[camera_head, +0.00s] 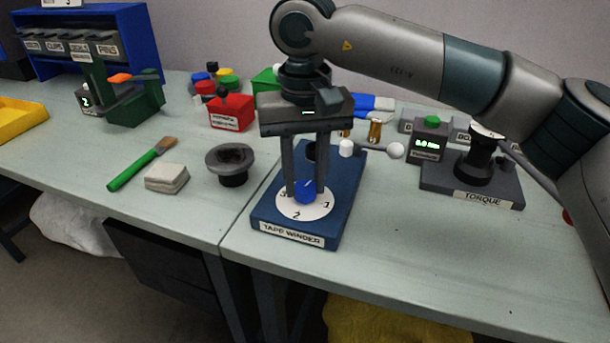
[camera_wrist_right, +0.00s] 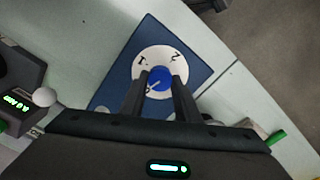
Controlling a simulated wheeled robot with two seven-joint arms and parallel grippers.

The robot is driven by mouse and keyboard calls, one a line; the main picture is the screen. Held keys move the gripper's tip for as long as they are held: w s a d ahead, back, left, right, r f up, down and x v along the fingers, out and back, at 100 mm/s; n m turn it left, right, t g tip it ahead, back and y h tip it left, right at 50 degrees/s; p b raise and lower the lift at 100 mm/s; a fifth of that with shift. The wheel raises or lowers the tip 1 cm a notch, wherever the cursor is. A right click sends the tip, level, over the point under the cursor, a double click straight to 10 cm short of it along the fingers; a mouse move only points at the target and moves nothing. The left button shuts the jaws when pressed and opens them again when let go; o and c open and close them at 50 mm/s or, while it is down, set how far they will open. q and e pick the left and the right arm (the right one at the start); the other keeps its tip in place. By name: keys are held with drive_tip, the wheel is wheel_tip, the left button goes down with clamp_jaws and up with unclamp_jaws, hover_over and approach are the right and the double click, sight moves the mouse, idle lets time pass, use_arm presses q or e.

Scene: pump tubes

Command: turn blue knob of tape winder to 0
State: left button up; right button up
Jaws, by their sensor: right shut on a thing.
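The tape winder (camera_head: 262,213) is a blue base with a white dial (camera_head: 300,212) near its front, marked with numbers; 1, 2 and 3 can be read. The blue knob (camera_head: 305,195) sits in the dial's middle. My right gripper (camera_head: 306,187) points down from above, shut on the knob with one finger on each side. In the right wrist view the knob (camera_wrist_right: 160,79) shows between the fingers, and its white pointer line aims lower left, away from 1 and 2. My left gripper is not in view.
The torque device (camera_head: 470,188) is to the right. A grey round dish (camera_head: 230,160), a pale block (camera_head: 167,178) and a green-handled brush (camera_head: 140,168) lie left. The front right table is clear.

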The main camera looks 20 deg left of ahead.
sight(305, 186)
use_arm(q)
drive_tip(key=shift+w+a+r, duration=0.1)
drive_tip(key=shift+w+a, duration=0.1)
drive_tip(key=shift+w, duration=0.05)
use_arm(e)
drive_tip(key=shift+r+n, duration=0.1)
drive_tip(key=shift+n, duration=1.4)
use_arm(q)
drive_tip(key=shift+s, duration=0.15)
use_arm(e)
drive_tip(key=o, duration=1)
drive_tip(key=shift+o, duration=0.2)
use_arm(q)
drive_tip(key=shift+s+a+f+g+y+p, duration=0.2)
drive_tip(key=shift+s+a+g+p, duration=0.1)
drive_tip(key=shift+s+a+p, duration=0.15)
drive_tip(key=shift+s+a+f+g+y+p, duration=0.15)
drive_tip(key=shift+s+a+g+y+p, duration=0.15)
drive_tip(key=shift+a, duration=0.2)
use_arm(e)
wheel_tip(305, 186, up, 17)
drive_tip(key=shift+r, duration=0.15)
